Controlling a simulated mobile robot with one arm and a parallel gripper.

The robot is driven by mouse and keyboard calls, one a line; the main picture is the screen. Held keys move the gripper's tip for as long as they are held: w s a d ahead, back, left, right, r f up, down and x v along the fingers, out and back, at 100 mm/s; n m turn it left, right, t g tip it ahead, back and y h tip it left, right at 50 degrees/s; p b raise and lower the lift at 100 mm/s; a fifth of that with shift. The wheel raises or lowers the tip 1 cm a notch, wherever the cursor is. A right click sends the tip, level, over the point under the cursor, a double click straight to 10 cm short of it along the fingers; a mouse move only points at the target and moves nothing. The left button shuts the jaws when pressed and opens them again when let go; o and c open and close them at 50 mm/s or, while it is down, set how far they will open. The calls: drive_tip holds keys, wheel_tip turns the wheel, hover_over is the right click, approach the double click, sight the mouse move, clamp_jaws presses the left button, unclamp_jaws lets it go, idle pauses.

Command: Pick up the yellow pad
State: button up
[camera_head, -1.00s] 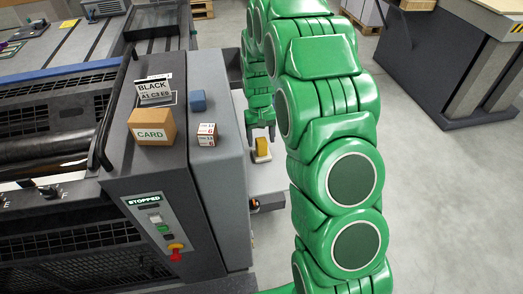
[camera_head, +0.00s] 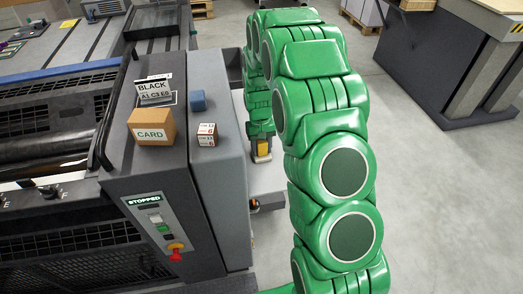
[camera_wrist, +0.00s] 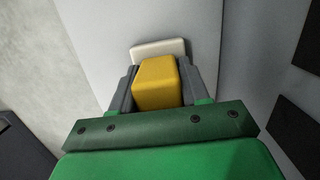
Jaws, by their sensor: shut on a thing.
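The yellow pad (camera_wrist: 157,82) is a small block with rounded edges, seen between the two dark fingers of my gripper (camera_wrist: 160,88) in the wrist view. My gripper is shut on it, one finger at each side. In the head view the pad (camera_head: 262,149) shows only as a small yellow patch between the fingertips (camera_head: 262,153), mostly hidden by my wrist. A pale, flat piece (camera_wrist: 158,48) shows just beyond the pad in the wrist view; I cannot tell whether the pad touches it.
The grey machine cabinet (camera_head: 216,130) stands close to the left of my gripper. On it are a CARD box (camera_head: 152,127), a small white box (camera_head: 207,134), a blue block (camera_head: 198,100) and a BLACK sign (camera_head: 154,90). Open floor (camera_head: 430,200) lies to the right.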

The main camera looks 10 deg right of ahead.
drive_tip(key=shift+c, duration=1)
drive_tip(key=shift+r, duration=0.6)
wheel_tip(320, 180, up, 2)
drive_tip(key=shift+r, duration=0.15)
drive_tip(key=s+r, duration=0.9)
drive_tip(key=s, duration=0.5)
drive_tip(key=shift+r, duration=0.25)
